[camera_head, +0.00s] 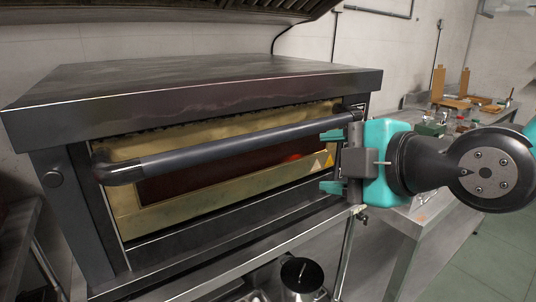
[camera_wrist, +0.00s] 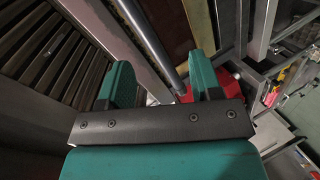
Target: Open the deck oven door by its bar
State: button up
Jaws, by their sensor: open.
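The deck oven (camera_head: 200,85) has a gold-framed door (camera_head: 170,208) with a dark window. The door looks upright and shut. A dark round bar (camera_head: 230,143) runs across its front, bent in at its left end. My gripper (camera_head: 330,161) is open at the right end of the door, with its teal fingers one above the other, pointing left at the oven. The upper finger overlaps the bar's right end in this view. In the wrist view, the bar (camera_wrist: 166,55) shows in the gap between my open fingers (camera_wrist: 160,78), nearer the right finger. I cannot tell whether either finger touches it.
A metal pot (camera_head: 300,278) stands below the oven at the bottom. A steel counter (camera_head: 400,212) with bottles and wooden boards is behind my gripper at right. A dark slatted hood (camera_head: 180,10) hangs above. The floor (camera_head: 480,265) at lower right is clear.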

aim_at(265, 136)
jog(key=w+a+n+p, duration=0.1)
jog(key=w+a+p, duration=0.2)
jog(key=w, duration=0.2)
jog(key=w+a+f+n+t+p, duration=0.1)
jog(key=w+a+p, duration=0.2)
jog(key=w+p, duration=0.1)
jog(key=w+a+f+p, duration=0.1)
jog(key=w+a+p, duration=0.3)
jog(key=w, duration=0.2)
jog(key=shift+w+n+t+y, duration=0.15)
jog(key=shift+n+t+y, duration=0.15)
jog(key=shift+n+t, duration=0.1)
jog(key=shift+c, duration=0.4)
grip_shut()
